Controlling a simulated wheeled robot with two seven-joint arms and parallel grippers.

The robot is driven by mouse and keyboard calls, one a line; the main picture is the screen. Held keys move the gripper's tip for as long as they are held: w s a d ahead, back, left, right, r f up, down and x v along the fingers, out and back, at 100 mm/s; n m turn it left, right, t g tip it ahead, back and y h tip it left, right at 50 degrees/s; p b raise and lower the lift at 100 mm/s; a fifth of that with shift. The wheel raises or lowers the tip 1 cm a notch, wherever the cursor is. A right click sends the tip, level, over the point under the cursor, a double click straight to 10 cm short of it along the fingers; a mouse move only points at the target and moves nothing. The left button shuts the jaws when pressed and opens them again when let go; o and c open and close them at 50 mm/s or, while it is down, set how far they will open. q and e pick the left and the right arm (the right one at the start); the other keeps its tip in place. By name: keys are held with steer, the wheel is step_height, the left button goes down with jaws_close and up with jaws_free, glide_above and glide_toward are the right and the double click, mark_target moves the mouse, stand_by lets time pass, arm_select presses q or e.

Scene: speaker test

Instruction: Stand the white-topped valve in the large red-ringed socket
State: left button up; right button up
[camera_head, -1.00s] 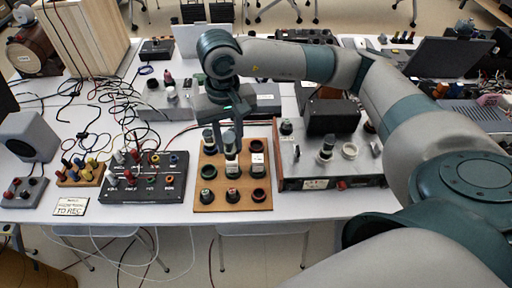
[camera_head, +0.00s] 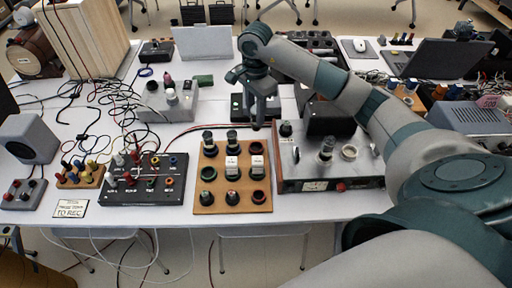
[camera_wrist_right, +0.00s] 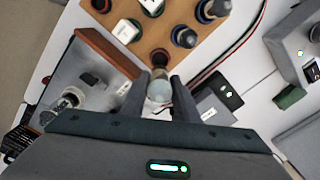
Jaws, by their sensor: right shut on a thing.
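My right gripper (camera_head: 261,122) is above the table behind the socket board's (camera_head: 219,184) back right corner. In the right wrist view its fingers (camera_wrist_right: 158,100) are shut on a valve (camera_wrist_right: 159,87) with a pale, rounded, glassy end; its far part is hard to make out. In the head view the fingers mostly hide this valve. A dark red-ringed socket (camera_head: 257,148) is at the board's back right corner and shows just beyond the held valve in the wrist view (camera_wrist_right: 160,58). Another reddish ring (camera_head: 258,196) is at the front right. My left gripper is not in view.
Two dark-topped valves (camera_head: 208,142) (camera_head: 232,139) stand in the back row, left of the corner socket. A metal instrument box (camera_head: 318,183) is close on the right. A black terminal box (camera_head: 147,180) is on the left.

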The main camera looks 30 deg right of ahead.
mark_target(255, 129)
step_height(255, 129, down, 6)
steer(key=shift+r+p, duration=0.1)
steer(key=shift+p, duration=0.9)
steer(key=shift+f, duration=0.2)
steer(key=shift+f, duration=0.1)
steer(key=shift+f, duration=0.35)
step_height(255, 129, down, 3)
steer(key=shift+r+p, duration=0.2)
steer(key=shift+p, duration=0.45)
steer(key=shift+f, duration=0.1)
steer(key=shift+f+b, duration=0.35)
steer(key=shift+b, duration=0.1)
